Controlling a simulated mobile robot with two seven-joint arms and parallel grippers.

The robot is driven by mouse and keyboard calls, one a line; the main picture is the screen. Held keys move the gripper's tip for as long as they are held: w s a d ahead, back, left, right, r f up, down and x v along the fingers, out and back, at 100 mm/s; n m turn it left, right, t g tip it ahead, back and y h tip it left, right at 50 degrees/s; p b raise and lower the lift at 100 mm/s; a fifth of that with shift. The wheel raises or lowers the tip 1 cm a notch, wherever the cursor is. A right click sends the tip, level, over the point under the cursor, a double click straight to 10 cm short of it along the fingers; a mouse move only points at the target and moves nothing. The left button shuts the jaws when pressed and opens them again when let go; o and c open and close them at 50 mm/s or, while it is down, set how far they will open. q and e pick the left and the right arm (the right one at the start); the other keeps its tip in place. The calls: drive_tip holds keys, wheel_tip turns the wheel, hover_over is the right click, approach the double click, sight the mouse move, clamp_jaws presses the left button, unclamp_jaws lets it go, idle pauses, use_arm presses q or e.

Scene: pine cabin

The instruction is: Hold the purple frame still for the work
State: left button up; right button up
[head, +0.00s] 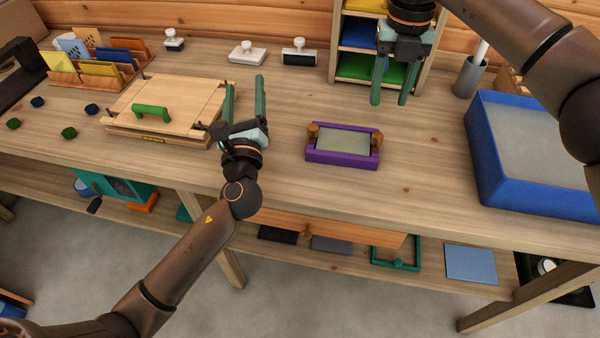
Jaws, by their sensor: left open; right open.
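The purple frame (342,159) lies flat on the workbench right of centre, with a pale grey-green panel (343,140) inside it. Two brown wooden knobs stand at its sides, a left knob (313,131) and a right knob (375,141). My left gripper (246,98) is open and empty, left of the frame and apart from it, its green fingers pointing to the back of the bench. My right gripper (392,100) is open and empty, above and behind the frame, fingers pointing down. Neither gripper touches the frame.
A wooden press board with a green handle (151,111) lies left of my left gripper. A large blue tray (485,160) stands at the right. A shelf with coloured compartments (358,67) and a grey cup (467,77) stand behind. Bench around the frame is clear.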

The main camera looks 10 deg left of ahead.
sight(312, 133)
use_arm(q)
drive_tip(key=s+d+f+m+h, duration=0.1)
drive_tip(key=d, duration=0.1)
drive_tip(key=s+d+f+m+h, duration=0.1)
drive_tip(key=s+d, duration=0.1)
drive_tip(key=d, duration=0.1)
drive_tip(key=s+d+f+m+h, duration=0.1)
drive_tip(key=d+f+m, duration=0.1)
drive_tip(key=d, duration=0.1)
drive_tip(key=shift+s+g, duration=0.3)
drive_tip(key=s+d+f+m, duration=0.1)
drive_tip(key=s, duration=0.1)
drive_tip(key=s+d+f+m+g+h, duration=0.1)
drive_tip(key=s+d+f, duration=0.1)
drive_tip(key=s+d+f+m+h, duration=0.1)
drive_tip(key=s+d, duration=0.1)
drive_tip(key=shift+f+g, duration=0.25)
drive_tip(key=shift+g, duration=0.05)
drive_tip(key=shift+w+d+f, duration=0.1)
drive_tip(key=shift+w+d, duration=0.05)
drive_tip(key=shift+w, duration=0.3)
drive_tip(key=w, duration=1.1)
drive_tip(key=shift+w, duration=0.15)
drive_tip(key=shift+c, duration=0.3)
clamp_jaws()
